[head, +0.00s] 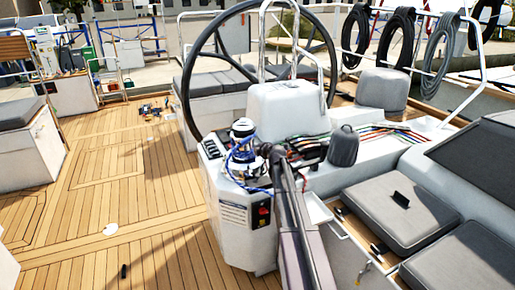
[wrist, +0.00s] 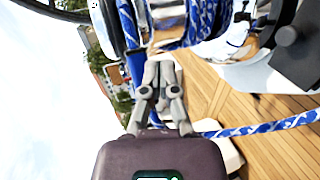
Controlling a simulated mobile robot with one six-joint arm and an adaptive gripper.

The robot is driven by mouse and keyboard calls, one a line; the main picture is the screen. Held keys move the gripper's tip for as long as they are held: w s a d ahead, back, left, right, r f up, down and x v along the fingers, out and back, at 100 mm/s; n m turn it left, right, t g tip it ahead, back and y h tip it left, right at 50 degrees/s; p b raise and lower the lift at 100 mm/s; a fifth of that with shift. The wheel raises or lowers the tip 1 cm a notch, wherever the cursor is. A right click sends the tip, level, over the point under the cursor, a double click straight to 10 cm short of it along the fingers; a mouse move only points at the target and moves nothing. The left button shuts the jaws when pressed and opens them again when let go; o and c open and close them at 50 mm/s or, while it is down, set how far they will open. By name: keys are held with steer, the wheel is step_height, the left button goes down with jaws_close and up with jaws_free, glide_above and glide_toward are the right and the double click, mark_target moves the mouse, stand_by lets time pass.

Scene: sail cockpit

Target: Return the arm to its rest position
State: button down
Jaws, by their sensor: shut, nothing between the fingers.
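My gripper (wrist: 160,72) is shut and empty in the wrist view, its fingertips close to a chrome winch (wrist: 228,40) and blue-and-white rope (wrist: 203,20). I cannot tell whether the fingertips touch either. In the head view, my arm (head: 292,215) reaches up from the bottom edge beside the white steering pedestal (head: 236,215). Its far end is near the winch with blue rope (head: 242,150) on the console, and the fingers cannot be made out there. A blue-and-white rope tail (wrist: 265,126) runs to the right below the gripper in the wrist view.
The large steering wheel (head: 190,90) stands behind the console. The teak deck (head: 120,190) on the left is mostly clear.

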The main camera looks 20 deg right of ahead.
steer(key=s+a+r+m+t+h+p, duration=0.2)
steer(key=s+r+m+t+h, duration=0.15)
steer(key=r+m, duration=0.4)
steer(key=s+r+m+g+h+p, duration=0.2)
steer(key=s+m+g+h+p, duration=0.15)
steer(key=s+m+h, duration=0.3)
steer(key=s+a+f+m+g+y+p, duration=0.1)
steer(key=s+a+f+m+g+y, duration=0.1)
steer(key=s+a+f+m+g, duration=0.3)
steer(key=s+a+f+g+y+p, duration=0.1)
steer(key=s+a+f+g, duration=0.2)
steer(key=s, duration=0.4)
steer(key=s+a+f+g+y+p, duration=0.1)
steer(key=s+a+f+g+y, duration=0.1)
steer(key=s+a, duration=0.5)
steer(key=s+a+f+n+g+y+p, duration=0.1)
steer(key=s+a+f+g+y, duration=0.1)
steer(key=s+a+g+y, duration=0.2)
steer(key=s+a+y, duration=0.1)
steer(key=s+a, duration=0.2)
steer(key=a, duration=0.1)
steer(key=shift+s, duration=0.25)
steer(key=shift+d, duration=0.15)
